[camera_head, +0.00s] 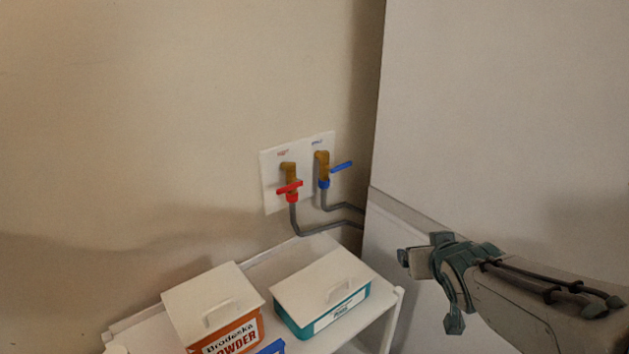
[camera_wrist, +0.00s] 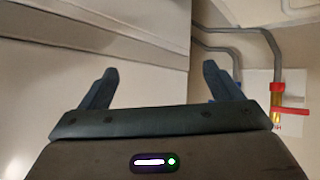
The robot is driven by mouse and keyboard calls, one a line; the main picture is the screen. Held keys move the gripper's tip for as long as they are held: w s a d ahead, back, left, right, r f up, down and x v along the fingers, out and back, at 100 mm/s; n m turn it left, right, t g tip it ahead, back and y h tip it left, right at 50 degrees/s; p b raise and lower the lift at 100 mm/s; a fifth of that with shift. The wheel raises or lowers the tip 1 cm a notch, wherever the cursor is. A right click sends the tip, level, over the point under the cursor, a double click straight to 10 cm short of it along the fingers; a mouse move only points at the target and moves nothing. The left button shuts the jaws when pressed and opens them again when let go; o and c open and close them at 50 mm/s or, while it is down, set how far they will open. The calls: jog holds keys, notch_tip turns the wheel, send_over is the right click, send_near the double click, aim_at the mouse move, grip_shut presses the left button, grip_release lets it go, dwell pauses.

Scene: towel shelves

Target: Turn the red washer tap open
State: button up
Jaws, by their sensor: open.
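The red washer tap (camera_head: 289,188) is on a white wall plate (camera_head: 271,196), with a brass body and a red lever lying roughly across the pipe. Beside it on the right is the blue tap (camera_head: 341,167), its lever pointing out to the right. My gripper (camera_head: 427,290) is to the right of and below the taps in the head view, apart from them, in front of the white appliance side. In the wrist view my gripper (camera_wrist: 160,82) has its two fingers spread with nothing between them. The red lever shows there at the right edge (camera_wrist: 290,112), outside the fingers.
Grey hoses (camera_head: 325,230) run from the taps to behind the large white appliance (camera_head: 490,110). Below stands a white shelf (camera_head: 391,318) holding an orange powder box (camera_head: 232,334) and a teal box (camera_head: 348,304), both with white lids. The wall on the left is bare.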

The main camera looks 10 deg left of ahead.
jog(key=w+a+r+n+t+y+b, duration=0.1)
jog(key=w+a+n+y, duration=0.15)
jog(key=a, duration=0.25)
jog(key=w+a+r+n+t+y, duration=0.1)
jog(key=a+y, duration=0.2)
jog(key=a, duration=0.1)
jog(key=n+g+y, duration=0.1)
jog(key=n+y, duration=0.3)
jog(key=y, duration=0.3)
send_near(291, 186)
jog(key=x, duration=0.9)
jog(key=shift+d+p, duration=0.1)
jog(key=shift+p, duration=0.2)
jog(key=c, duration=1)
